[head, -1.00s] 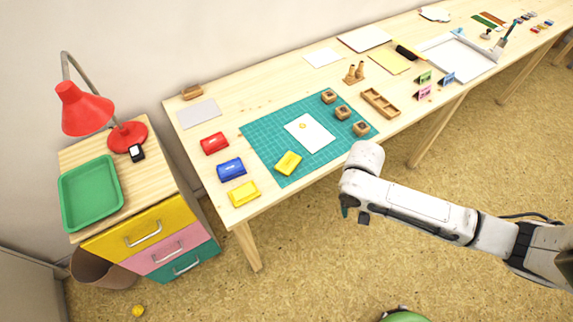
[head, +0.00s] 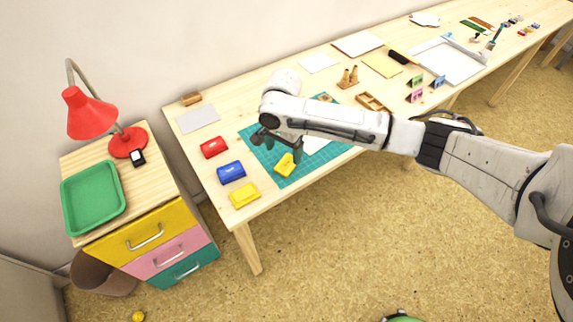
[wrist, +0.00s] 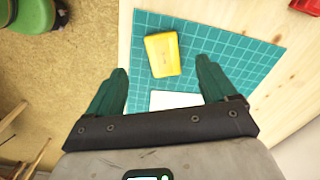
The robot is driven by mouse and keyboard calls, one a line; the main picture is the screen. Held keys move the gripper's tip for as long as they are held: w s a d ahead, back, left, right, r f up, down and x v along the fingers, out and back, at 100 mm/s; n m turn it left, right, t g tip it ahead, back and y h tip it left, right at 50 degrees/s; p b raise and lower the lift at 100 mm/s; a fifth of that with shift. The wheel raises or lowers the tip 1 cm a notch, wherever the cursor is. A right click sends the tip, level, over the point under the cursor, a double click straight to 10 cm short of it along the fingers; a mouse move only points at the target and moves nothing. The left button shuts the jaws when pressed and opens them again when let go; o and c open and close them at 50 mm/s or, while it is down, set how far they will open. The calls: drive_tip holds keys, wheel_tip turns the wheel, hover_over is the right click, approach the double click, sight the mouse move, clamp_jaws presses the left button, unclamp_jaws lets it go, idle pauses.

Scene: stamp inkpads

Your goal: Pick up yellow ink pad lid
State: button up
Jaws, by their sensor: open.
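A yellow block-like piece (head: 285,165) lies on the teal cutting mat near its front edge; it looks like the ink pad lid, though I cannot tell for sure. It also shows in the wrist view (wrist: 162,54), between and beyond my two fingertips. A second yellow pad (head: 244,195) sits on bare wood at the table's front left. My gripper (head: 278,150) is open and empty above the mat, with one finger close to the yellow piece in the head view. I see no contact in the wrist view.
A blue pad (head: 231,171) and a red pad (head: 214,147) sit left of the mat (head: 258,138). White paper (head: 315,144) lies on the mat, partly hidden by my arm. A drawer unit with a green tray (head: 93,196) stands left.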

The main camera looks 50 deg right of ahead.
sight(283, 169)
wheel_tip(283, 169, down, 8)
drive_tip(key=shift+w+f, duration=0.1)
idle(0.4)
drive_tip(key=shift+c, duration=0.3)
drive_tip(key=c, duration=1.1)
